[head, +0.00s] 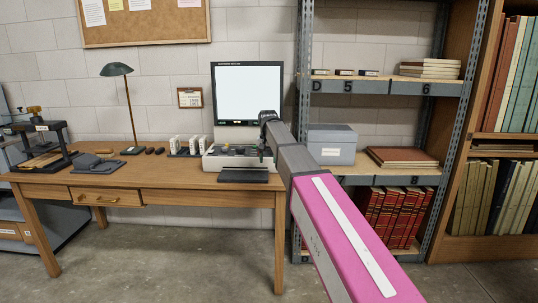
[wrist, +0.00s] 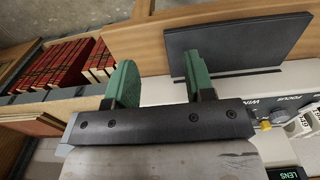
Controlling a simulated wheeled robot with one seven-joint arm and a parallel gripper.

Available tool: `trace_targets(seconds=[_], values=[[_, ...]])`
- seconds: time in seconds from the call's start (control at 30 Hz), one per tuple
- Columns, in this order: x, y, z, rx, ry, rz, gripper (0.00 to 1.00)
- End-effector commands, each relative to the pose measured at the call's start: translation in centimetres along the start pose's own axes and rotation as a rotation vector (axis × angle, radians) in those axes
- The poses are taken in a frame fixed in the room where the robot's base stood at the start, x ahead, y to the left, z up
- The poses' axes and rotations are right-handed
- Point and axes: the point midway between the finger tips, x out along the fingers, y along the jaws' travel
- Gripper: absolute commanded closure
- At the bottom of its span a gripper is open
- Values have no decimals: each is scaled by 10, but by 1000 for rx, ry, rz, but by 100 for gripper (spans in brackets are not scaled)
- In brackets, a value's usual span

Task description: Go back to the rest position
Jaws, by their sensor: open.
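My gripper (wrist: 158,82) shows in the wrist view with its two green fingers apart and nothing between them. In the head view my arm reaches forward from the lower right, and its end is by the right side of the microfilm reader (head: 210,161). The gripper's fingers cannot be made out in the head view. In the wrist view a dark flat panel (wrist: 235,45) of the reader lies just beyond the fingers.
The wooden desk (head: 165,194) holds the reader, a green lamp (head: 116,70), several small boxes and a press (head: 40,135). A metal shelf (head: 371,87) with a grey box (head: 332,146) and red books (head: 395,215) stands close right of my arm. The floor in front is clear.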

Motion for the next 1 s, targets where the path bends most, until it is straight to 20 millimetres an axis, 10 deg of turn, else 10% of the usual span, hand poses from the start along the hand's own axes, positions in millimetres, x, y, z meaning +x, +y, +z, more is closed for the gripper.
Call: trace_targets(seconds=[0.6, 1.0], values=[[214, 126, 134, -12, -2, 0, 51], [308, 190, 251, -24, 3, 0, 51]])
